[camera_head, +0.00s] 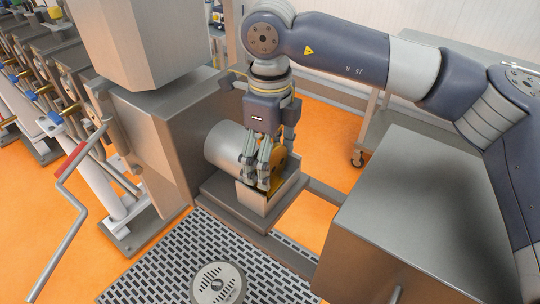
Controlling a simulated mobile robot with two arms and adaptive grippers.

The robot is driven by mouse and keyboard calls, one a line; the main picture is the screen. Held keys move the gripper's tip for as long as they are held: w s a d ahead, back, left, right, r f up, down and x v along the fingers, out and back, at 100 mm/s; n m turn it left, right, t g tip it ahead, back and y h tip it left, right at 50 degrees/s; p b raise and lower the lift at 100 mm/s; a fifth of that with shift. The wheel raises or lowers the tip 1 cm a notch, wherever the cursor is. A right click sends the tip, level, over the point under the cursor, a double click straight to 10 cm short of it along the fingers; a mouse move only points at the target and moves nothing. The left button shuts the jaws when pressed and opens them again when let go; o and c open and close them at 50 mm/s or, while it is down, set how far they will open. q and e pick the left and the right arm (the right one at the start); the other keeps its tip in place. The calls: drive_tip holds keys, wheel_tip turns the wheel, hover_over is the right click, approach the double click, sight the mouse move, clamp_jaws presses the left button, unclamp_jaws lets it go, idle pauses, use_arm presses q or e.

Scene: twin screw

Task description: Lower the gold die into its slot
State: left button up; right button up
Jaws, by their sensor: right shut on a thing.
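The gold die (279,162) is at the middle of the view, between the fingers of my right gripper (265,180). The right gripper points down and is shut on the die. The die stands upright, partly hidden by the fingers. It is at the open-topped metal slot block (262,203), its lower part at or just inside the top of the slot. I cannot tell how deep it sits. A grey metal cylinder (224,145) lies just left of the gripper, behind the block. My left gripper is not in view.
A steel machine housing (165,140) stands close on the left. A red-handled crank (68,165) is at far left. A steel box (415,215) stands at right. A wheeled table (385,115) stands behind.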

drive_tip(key=o, duration=1.9)
wheel_tip(320, 180, up, 12)
